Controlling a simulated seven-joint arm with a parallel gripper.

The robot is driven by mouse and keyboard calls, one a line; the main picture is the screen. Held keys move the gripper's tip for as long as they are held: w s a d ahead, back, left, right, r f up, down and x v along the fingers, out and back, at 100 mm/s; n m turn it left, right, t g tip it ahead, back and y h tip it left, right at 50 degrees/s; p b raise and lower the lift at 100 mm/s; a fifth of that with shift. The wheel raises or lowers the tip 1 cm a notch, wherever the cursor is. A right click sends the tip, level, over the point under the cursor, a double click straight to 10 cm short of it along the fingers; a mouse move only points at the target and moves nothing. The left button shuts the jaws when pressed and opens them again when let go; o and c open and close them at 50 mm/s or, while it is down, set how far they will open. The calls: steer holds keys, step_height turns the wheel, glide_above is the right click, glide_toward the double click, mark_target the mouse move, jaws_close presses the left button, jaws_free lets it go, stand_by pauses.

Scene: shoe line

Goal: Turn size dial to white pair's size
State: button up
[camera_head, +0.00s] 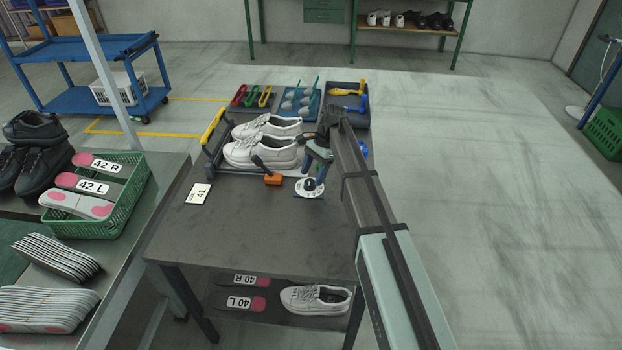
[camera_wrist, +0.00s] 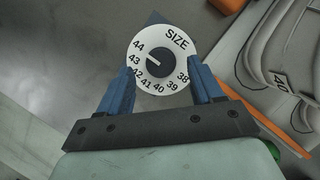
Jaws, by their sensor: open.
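The size dial (camera_head: 309,188) is a white disc with a dark centre knob on the table. In the wrist view the dial (camera_wrist: 172,42) reads SIZE and 38 to 44. The white mark on its knob (camera_wrist: 160,63) points left and slightly up, roughly between 43 and 44. My gripper (camera_head: 316,172) is above the dial. In the wrist view its blue fingers (camera_wrist: 161,72) are apart, on either side of the dial's lower part, with the knob between and beyond them. The white pair (camera_head: 262,150) stands left of the dial; a tag (camera_wrist: 280,83) on a shoe reads 40.
An orange block with a black handle (camera_head: 273,179) stands close left of the dial. A card reading 41 (camera_head: 199,194) lies on the table's left. Trays of tools (camera_head: 300,104) line the back. The table's front is clear. Insoles marked 40 (camera_head: 245,303) lie below.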

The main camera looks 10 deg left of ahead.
mark_target(310, 184)
steer(key=shift+x, duration=1.2)
steer(key=c, duration=1)
